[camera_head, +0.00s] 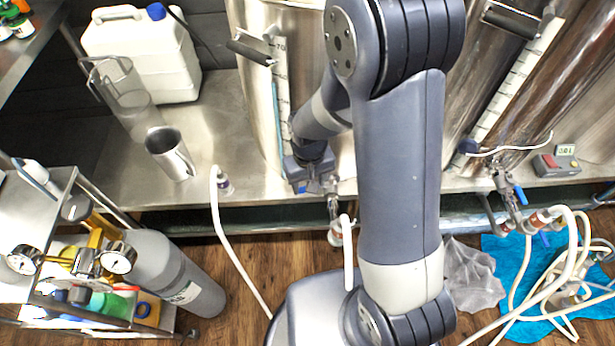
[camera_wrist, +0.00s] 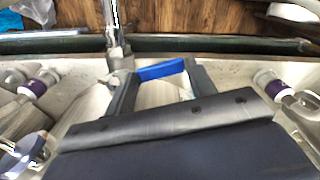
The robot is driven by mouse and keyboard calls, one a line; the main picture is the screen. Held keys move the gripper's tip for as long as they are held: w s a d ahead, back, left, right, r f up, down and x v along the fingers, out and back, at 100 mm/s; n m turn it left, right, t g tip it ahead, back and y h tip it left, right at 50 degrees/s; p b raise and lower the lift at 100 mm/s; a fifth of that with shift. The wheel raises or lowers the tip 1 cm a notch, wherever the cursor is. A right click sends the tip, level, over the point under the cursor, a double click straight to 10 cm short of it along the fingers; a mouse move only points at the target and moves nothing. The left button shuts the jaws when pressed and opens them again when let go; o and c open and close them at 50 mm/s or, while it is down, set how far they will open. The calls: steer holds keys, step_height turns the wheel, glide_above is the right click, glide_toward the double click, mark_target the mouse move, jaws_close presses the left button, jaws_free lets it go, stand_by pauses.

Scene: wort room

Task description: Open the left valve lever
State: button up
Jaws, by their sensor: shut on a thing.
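The left valve (camera_head: 333,200) is a metal fitting low on the front of the left tank, mostly hidden by my arm. Its blue lever (camera_wrist: 160,70) lies across the tips of my gripper (camera_wrist: 162,80) in the wrist view, with a dark finger on either side. My gripper is shut on this lever. In the head view my gripper (camera_head: 312,181) is low in front of the left tank, just left of the valve's metal pipe. A bit of blue shows at its tip. Exactly how the fingers touch the lever is hard to see.
The left tank (camera_head: 252,95) and right tank (camera_head: 585,110) stand on a metal bench (camera_head: 130,170). A steel jug (camera_head: 170,153) and white canister (camera_head: 145,50) are at left. A white hose (camera_head: 222,225) hangs over the edge. A gas cylinder (camera_head: 180,275) stands lower left.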

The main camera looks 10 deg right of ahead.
steer(key=shift+s+d+n+b, duration=0.15)
steer(key=shift+s+d+n, duration=0.75)
steer(key=shift+n, duration=1.55)
steer(key=shift+s+d+n+b, duration=0.15)
steer(key=shift+s+d+n, duration=0.7)
steer(key=shift+n, duration=1.55)
steer(key=shift+s+d+n+b, duration=0.15)
steer(key=shift+s+d+n, duration=0.4)
steer(key=shift+d+n, duration=1.3)
steer(key=shift+a+n, duration=0.6)
steer(key=shift+n, duration=0.1)
steer(key=o, duration=1.4)
steer(key=shift+r, duration=0.1)
step_height(320, 180, up, 11)
steer(key=p, duration=0.2)
steer(key=shift+p, duration=0.3)
steer(key=shift+f, duration=0.3)
